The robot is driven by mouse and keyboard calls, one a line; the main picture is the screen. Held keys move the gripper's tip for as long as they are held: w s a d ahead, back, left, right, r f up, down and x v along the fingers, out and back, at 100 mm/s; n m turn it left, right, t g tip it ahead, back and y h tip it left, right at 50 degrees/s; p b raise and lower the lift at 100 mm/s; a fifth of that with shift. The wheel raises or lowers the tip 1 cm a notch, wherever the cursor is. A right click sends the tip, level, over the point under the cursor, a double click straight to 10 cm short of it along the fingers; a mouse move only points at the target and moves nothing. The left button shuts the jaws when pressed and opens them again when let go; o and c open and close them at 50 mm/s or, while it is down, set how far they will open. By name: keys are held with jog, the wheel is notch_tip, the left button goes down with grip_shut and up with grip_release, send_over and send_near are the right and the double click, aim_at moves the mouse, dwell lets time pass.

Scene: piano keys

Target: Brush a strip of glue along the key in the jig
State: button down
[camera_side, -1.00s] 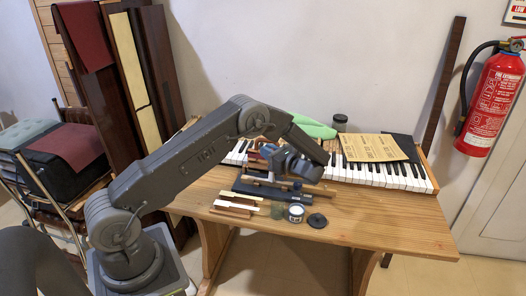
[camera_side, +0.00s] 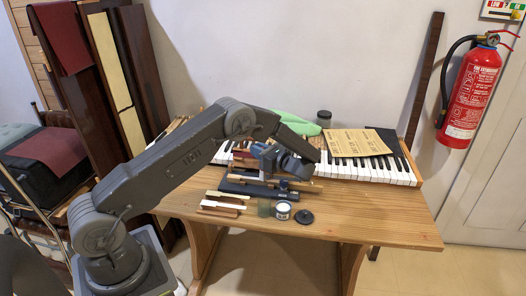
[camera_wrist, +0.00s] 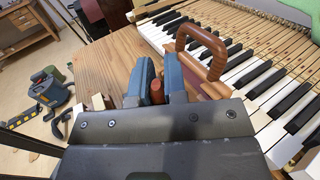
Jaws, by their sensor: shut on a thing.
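My gripper (camera_side: 285,172) is over the dark blue jig (camera_side: 238,188) at the front of the piano keyboard. In the wrist view its two blue fingers (camera_wrist: 157,85) are shut on a brown, round-ended handle (camera_wrist: 157,92), which looks like the brush. The bristles are hidden from both views. A long wooden key (camera_side: 305,186) appears to lie along the jig, below the fingers. I cannot tell whether the brush touches it, and no glue strip can be made out. An open pot with a white label (camera_side: 282,211) stands in front of the jig, beside a dark round lid (camera_side: 304,217).
A greenish jar (camera_side: 264,208) stands left of the pot. Several loose keys (camera_side: 222,205) lie further left. The piano keyboard (camera_side: 385,172) runs behind, with a paper sheet (camera_side: 357,143) on it. A brown arched handle (camera_wrist: 205,45) rises close to the fingers. The table's right front is clear.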

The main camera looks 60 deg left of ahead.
jog(key=s+a, duration=0.8)
jog(key=shift+s+a, duration=0.3)
jog(key=shift+a, duration=0.1)
dwell(1.0)
notch_tip(320, 180, up, 6)
dwell(0.8)
jog(key=shift+r, duration=0.1)
notch_tip(320, 180, up, 3)
jog(key=shift+f, duration=0.1)
dwell(0.3)
dwell(0.7)
